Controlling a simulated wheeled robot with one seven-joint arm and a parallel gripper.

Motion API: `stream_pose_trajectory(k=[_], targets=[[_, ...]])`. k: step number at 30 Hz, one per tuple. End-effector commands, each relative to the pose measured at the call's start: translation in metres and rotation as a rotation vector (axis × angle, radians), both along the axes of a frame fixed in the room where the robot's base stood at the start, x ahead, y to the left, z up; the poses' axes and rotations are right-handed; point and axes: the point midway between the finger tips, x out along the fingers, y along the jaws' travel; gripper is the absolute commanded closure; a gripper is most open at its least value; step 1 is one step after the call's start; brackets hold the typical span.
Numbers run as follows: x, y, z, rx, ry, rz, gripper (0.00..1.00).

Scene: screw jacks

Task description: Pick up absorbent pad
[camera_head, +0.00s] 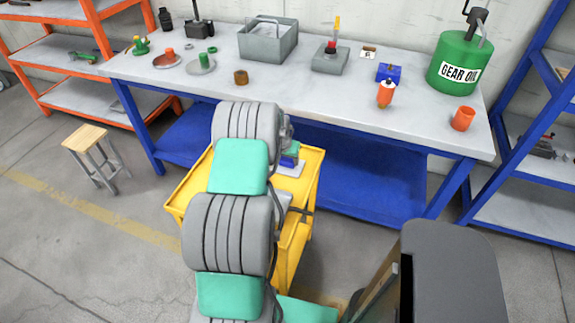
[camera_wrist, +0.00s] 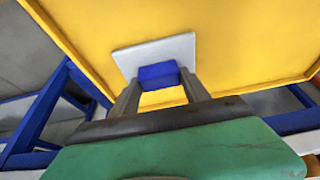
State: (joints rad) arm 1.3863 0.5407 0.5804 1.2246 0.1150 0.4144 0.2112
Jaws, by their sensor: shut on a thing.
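A flat, pale square, likely the absorbent pad (camera_wrist: 152,50), shows in the wrist view against the yellow cart. A small blue block (camera_wrist: 157,71) is at its near edge, between my fingers. My gripper (camera_wrist: 159,79) is shut on the blue block; I cannot tell whether the block is joined to the pad. In the head view the pale pad (camera_head: 291,169) and the blue block (camera_head: 288,161) show over the cart's right side, partly hidden by my arm. I cannot tell whether the pad touches the cart.
The yellow cart (camera_head: 311,180) stands before a long workbench (camera_head: 310,95) holding a grey bin (camera_head: 268,45), an orange bottle (camera_head: 386,95) and a green gear oil drum (camera_head: 460,62). A stool (camera_head: 85,138) stands at left. The floor left of the cart is mostly clear.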

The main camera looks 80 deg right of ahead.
Motion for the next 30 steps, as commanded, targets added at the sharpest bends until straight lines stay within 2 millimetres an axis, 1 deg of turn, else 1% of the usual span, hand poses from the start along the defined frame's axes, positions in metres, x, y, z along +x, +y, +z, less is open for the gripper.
stream_pose_trajectory(k=[1, 5, 11, 14, 17, 20, 21, 26, 30], targets=[[0.000, 0.000, 0.000, 0.000, 0.000, 0.000, 0.78], [0.000, 0.000, 0.000, -0.001, 0.000, 0.000, 0.88], [0.000, 0.000, 0.001, -0.001, 0.000, 0.000, 0.88], [0.000, -0.001, 0.004, -0.002, -0.001, 0.000, 0.88], [0.000, -0.001, 0.014, -0.005, 0.000, 0.000, 0.88], [-0.001, -0.001, 0.034, -0.006, -0.002, 0.000, 0.88], [-0.011, 0.003, 0.044, -0.005, -0.001, -0.005, 0.88], [-0.046, 0.018, 0.089, -0.007, -0.001, -0.005, 0.88], [-0.086, 0.036, 0.107, -0.003, 0.000, -0.006, 0.88]])
